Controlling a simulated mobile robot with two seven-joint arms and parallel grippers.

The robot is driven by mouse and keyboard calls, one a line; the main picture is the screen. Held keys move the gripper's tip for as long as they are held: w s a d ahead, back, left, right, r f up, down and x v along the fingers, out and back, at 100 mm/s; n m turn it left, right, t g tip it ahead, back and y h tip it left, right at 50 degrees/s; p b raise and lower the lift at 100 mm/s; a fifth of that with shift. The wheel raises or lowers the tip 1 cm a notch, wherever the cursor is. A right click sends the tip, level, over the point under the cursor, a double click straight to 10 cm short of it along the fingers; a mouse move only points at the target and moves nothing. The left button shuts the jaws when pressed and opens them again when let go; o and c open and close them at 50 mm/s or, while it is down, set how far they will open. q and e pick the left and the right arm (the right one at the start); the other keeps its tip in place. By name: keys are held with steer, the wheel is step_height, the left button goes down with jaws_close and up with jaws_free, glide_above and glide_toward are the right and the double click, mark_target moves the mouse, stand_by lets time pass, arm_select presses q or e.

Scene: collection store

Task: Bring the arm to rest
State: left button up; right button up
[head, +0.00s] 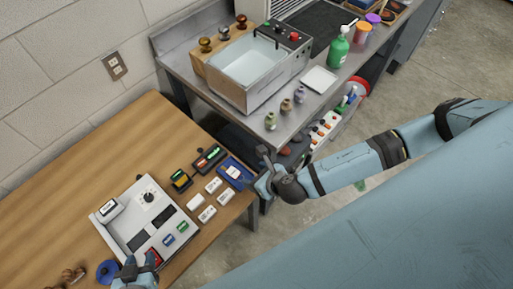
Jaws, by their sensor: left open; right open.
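My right arm comes in from the right. Its gripper (263,160) is open and empty in front of the gap between the wooden table (70,160) and the metal bench. My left gripper (137,267) shows at the bottom left edge, by the front of a grey and white control box (140,222). It is open; whether its fingertips touch the box or its red piece (155,257) I cannot tell. Most of the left arm is out of view.
Several white blocks (207,214), a blue tray (237,172) and a blue round thing (107,270) lie on the wooden table. The metal bench (180,58) holds a basin (247,62), small vases (270,121) and a green bottle (338,50). The floor at right is clear.

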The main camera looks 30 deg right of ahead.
stand_by(0.3)
steer(key=s+a+r+m+y, duration=0.1)
steer(key=a+r+m+y, duration=0.1)
steer(key=a+m, duration=0.55)
steer(key=s+a+r+m+y, duration=0.1)
steer(key=s+a+r+m, duration=0.3)
steer(key=m, duration=0.7)
steer(key=s+d+f+m+h, duration=0.1)
steer(key=d+f+m, duration=0.1)
steer(key=d+m, duration=0.5)
steer(key=s+d+f+m+t+h, duration=0.1)
steer(key=s+d+f+m+h, duration=0.1)
steer(key=d+m, duration=0.5)
steer(key=m, duration=0.4)
steer(key=shift+f+m+t, duration=0.3)
steer(key=shift+f+m, duration=0.05)
steer(key=shift+f, duration=0.05)
